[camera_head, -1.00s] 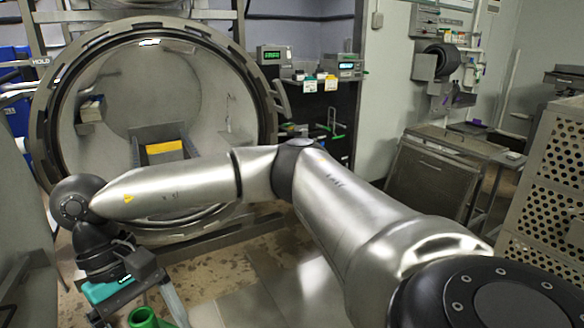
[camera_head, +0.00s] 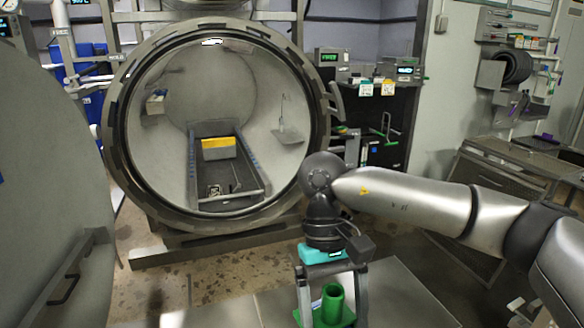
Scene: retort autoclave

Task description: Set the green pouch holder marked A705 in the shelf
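The green pouch holder (camera_head: 333,304) shows at the bottom centre, with an upright tube on a flat base; its lower part is cut off by the picture edge. I cannot read a marking on it. My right gripper (camera_head: 332,296) points down with a finger on each side of the holder and carries it. The finger contact is not clearly seen. A dark shelf (camera_head: 405,115) stands right of the round autoclave opening, with several small items in it, some green. The holder is well in front of the shelf and apart from it. My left gripper is out of view.
The open autoclave (camera_head: 128,130) holds a rail tray with a yellow-topped box (camera_head: 218,147). A large grey door (camera_head: 50,190) fills the left side. Instruments (camera_head: 345,65) stand on the shelf top. A metal cart (camera_head: 520,175) is at the right. Floor shows before the autoclave.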

